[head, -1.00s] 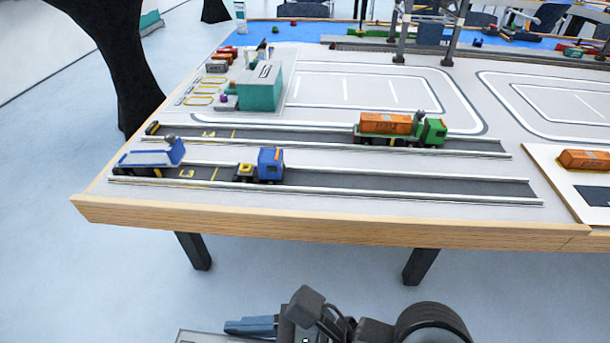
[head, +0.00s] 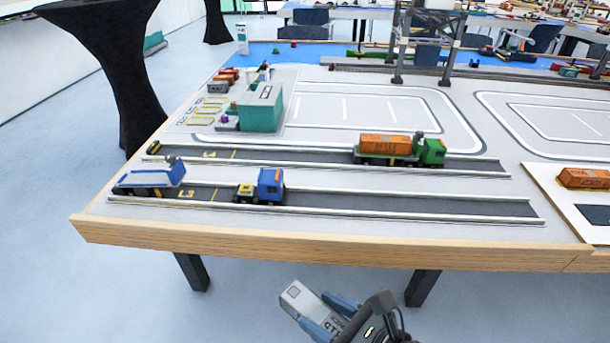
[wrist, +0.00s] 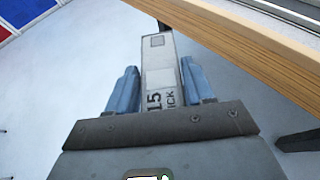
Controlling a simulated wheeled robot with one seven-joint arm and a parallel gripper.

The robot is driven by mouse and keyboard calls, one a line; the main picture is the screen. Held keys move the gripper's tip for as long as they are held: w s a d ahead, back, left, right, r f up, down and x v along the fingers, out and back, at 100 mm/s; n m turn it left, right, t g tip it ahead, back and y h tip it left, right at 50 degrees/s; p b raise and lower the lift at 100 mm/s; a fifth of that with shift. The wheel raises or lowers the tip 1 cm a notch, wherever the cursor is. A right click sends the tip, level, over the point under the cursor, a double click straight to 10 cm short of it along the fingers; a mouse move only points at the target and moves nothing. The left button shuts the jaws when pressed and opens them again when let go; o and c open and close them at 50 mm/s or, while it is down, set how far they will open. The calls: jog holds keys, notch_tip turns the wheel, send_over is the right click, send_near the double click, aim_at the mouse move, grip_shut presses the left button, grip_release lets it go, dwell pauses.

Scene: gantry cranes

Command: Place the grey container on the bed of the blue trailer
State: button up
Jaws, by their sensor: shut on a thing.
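The grey container (head: 301,301) is between the blue fingers of my gripper (head: 330,311), below and in front of the table's front edge. In the wrist view the container (wrist: 160,62) sticks out beyond the two fingers of my gripper (wrist: 160,88); my gripper is shut on it. The blue trailer (head: 150,177) stands at the left end of the front lane, marked L3. Its bed looks empty, with a raised blue panel at its right end. A blue truck cab (head: 270,186) stands apart, to the right of the trailer.
The wooden table edge (head: 320,250) lies between my gripper and the lanes. A green truck (head: 432,152) with an orange container (head: 385,144) stands in the rear lane. A teal building (head: 262,108) is behind. The front lane is clear right of the cab.

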jog(key=w+d+f+m+t+h, duration=0.2)
jog(key=d+f+m+h, duration=0.2)
jog(key=d, duration=0.5)
jog(key=w+d+f+m+t+h, duration=0.2)
jog(key=d+f+m+h, duration=0.3)
jog(key=d, duration=0.4)
jog(key=shift+w+f+m+t+h, duration=0.3)
jog(key=shift+w+f+h, duration=0.25)
jog(key=shift+f, duration=0.65)
jog(key=shift+d, duration=0.2)
